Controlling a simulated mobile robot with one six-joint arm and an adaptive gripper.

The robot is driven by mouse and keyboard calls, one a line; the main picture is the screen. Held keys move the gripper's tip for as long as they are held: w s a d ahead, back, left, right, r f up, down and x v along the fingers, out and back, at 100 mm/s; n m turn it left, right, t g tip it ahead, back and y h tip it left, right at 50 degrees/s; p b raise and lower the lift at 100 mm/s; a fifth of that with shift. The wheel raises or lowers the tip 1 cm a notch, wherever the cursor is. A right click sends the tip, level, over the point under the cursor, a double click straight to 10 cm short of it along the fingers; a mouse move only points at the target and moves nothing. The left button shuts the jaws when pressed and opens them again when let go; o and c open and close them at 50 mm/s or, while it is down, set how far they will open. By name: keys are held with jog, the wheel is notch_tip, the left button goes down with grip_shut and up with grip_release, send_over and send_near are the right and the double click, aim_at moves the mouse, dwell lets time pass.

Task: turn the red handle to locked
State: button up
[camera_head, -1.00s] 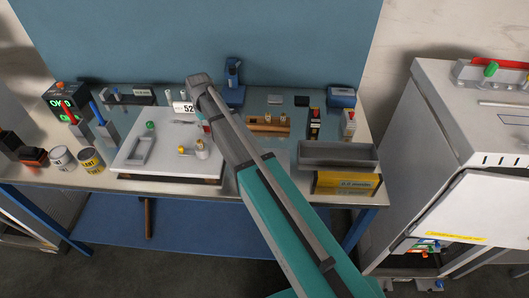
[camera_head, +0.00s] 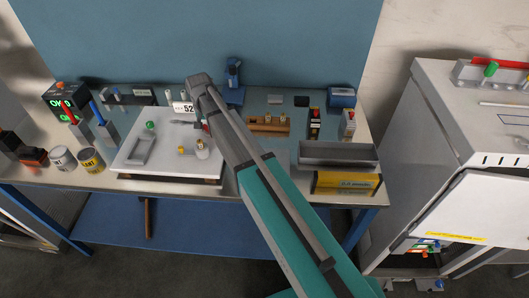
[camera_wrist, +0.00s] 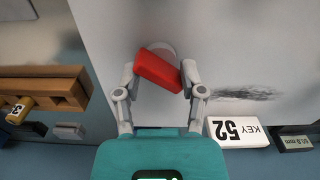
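The red handle (camera_wrist: 158,70) is a short block in front of a round pale boss on a light grey surface. It lies tilted in the wrist view, its right end lower. My gripper (camera_wrist: 159,74) has one finger at each end of it. The fingers are spaced apart, and the gaps to the handle are very small or nil; I cannot tell whether they press on it. In the head view my arm hides most of my gripper and the handle at the white board (camera_head: 130,168). No locked marking is readable.
A white label reading KEY 52 (camera_wrist: 237,131) stands near the right finger. A wooden block (camera_wrist: 45,86) lies to the left in the wrist view. On the board are a green knob (camera_head: 150,125) and a small yellow piece (camera_head: 181,150). A grey tray (camera_head: 338,164) stands to the right.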

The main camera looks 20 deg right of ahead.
jog(key=shift+m, duration=0.3)
jog(key=shift+r+p, duration=0.45)
notch_tip(320, 180, up, 13)
jog(key=p, duration=1.3)
jog(key=s+d+f+n+b, duration=0.2)
jog(key=s+d+f+b, duration=0.2)
jog(key=s+d, duration=0.3)
jog(key=s+d+f+n+b, duration=0.1)
jog(key=s+d+f+b, duration=0.3)
jog(key=s, duration=1.2)
jog(key=d, duration=0.4)
jog(key=shift+s+d+n, duration=0.15)
jog(key=shift+n, duration=0.25)
notch_tip(320, 180, up, 8)
jog(key=n+p, duration=0.5)
jog(key=p, duration=0.3)
send_over(207, 126)
jog(key=shift+s, duration=0.15)
